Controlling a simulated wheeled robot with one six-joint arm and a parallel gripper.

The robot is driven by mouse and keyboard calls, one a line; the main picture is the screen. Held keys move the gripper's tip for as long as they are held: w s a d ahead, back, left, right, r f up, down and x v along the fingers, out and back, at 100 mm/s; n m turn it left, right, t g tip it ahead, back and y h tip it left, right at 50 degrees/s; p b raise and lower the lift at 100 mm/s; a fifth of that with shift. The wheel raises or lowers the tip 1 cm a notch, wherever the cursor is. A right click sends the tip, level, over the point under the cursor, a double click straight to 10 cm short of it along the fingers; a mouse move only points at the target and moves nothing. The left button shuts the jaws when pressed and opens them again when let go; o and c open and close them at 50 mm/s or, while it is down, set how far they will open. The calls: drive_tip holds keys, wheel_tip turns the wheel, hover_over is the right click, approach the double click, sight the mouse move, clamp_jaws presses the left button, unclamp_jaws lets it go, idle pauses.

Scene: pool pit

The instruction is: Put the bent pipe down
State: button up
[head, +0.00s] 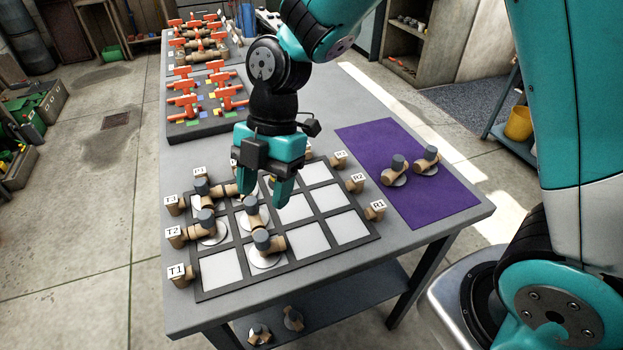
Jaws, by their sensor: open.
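My gripper (263,196) is open and points down over the grid board (289,268) on the grey table. A bent pipe with a grey end (250,205) stands on a white round base just below the fingertips; I cannot tell whether the fingers touch it. Another bent pipe (266,240) is on the board nearer the front. More pipe pieces (207,221) stand on the left columns. The gripper partly hides the back of the board. Nothing is clearly held between the fingers.
Two bent pipes (396,170) stand on the purple mat (440,200) at right. Labelled pipe stubs (375,210) line the board's sides. A dark tray with red-handled valves (207,110) is behind. Several right-hand cells are empty. Two pieces (293,318) lie on the lower shelf.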

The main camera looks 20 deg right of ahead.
drive_tip(key=s+d+r+m+t, duration=0.1)
drive_tip(key=s+d+r+m, duration=0.2)
drive_tip(key=m, duration=0.6)
drive_tip(key=s+d+r+m+t, duration=0.2)
drive_tip(key=s+d+r+m, duration=0.1)
drive_tip(key=s+r+m, duration=0.4)
drive_tip(key=shift+s+r+m+y, duration=0.25)
drive_tip(key=shift+s+m+y, duration=0.05)
drive_tip(key=shift+s+m, duration=1.15)
